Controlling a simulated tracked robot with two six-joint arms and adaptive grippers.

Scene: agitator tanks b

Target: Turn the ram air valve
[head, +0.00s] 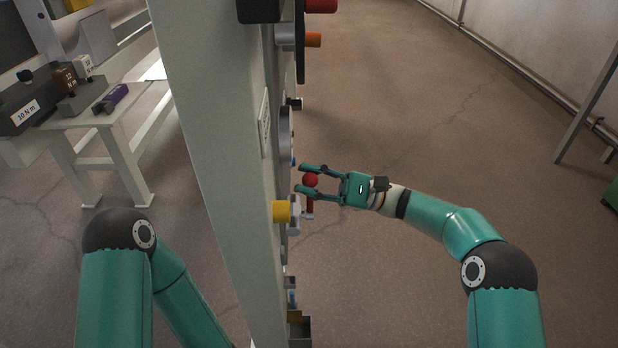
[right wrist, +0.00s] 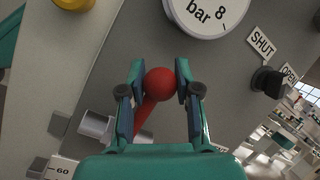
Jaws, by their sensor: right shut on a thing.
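A lever with a red ball knob (head: 310,180) stands on a metal fitting on the panel. The ball also shows in the right wrist view (right wrist: 160,84), with the red lever arm (right wrist: 144,117) running down left to the grey fitting (right wrist: 96,125). My right gripper (head: 302,178) is shut on the red ball, one finger on each side. No readable label ties this lever to the ram air valve. My left arm comes in at the lower left of the head view, but its gripper is not seen.
The upright panel (head: 205,130) stands between my arms. A gauge marked bar (right wrist: 205,12), a black knob (right wrist: 267,82) and SHUT and OPEN labels are near the lever. A bench (head: 130,98) stands left.

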